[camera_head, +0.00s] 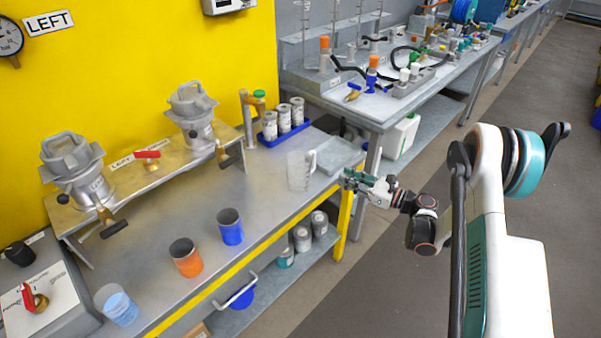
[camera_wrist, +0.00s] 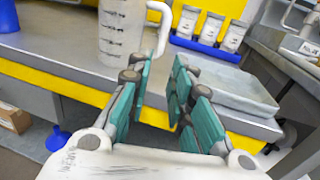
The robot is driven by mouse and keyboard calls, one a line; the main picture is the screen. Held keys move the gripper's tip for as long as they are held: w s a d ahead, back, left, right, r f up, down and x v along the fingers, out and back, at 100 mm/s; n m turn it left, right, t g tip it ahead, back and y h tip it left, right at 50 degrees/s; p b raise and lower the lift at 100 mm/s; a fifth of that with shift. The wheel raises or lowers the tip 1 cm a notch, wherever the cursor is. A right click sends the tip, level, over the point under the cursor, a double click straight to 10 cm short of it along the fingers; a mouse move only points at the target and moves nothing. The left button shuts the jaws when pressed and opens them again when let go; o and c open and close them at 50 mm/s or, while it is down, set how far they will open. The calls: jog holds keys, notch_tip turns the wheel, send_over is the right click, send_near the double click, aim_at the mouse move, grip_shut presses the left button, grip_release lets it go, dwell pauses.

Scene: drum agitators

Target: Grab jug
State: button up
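A clear jug with measuring marks (camera_head: 298,171) stands upright on the metal bench, near the bench's right end. Its white handle is on its right side. The jug (camera_wrist: 121,32) also shows in the wrist view at upper left, its top cut off by the frame edge. My gripper (camera_head: 349,179) is just right of the jug, beyond the bench's front edge, and apart from it. In the wrist view my gripper (camera_wrist: 163,80) has its teal fingers spread with nothing between them; the jug's handle is ahead of the left finger.
A flat grey tray (camera_head: 340,157) lies right of the jug. A blue rack (camera_head: 284,133) of white containers stands behind. Blue (camera_head: 230,228), orange (camera_head: 187,259) and light blue (camera_head: 117,306) cups stand to the left. The bench between jug and blue cup is clear.

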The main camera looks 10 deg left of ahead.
jog(key=b, duration=0.2)
send_near(314, 163)
jog(key=x, duration=0.2)
jog(key=f+x, duration=0.1)
jog(key=x, duration=0.2)
jog(key=shift+w+d, duration=0.1)
jog(key=shift+d, duration=0.05)
jog(key=shift+r+b+x, duration=0.2)
jog(key=shift+b+x, duration=1.1)
jog(key=shift+x, duration=1.5)
jog(key=shift+w+r, duration=0.15)
jog(key=shift+c, duration=0.5)
grip_shut()
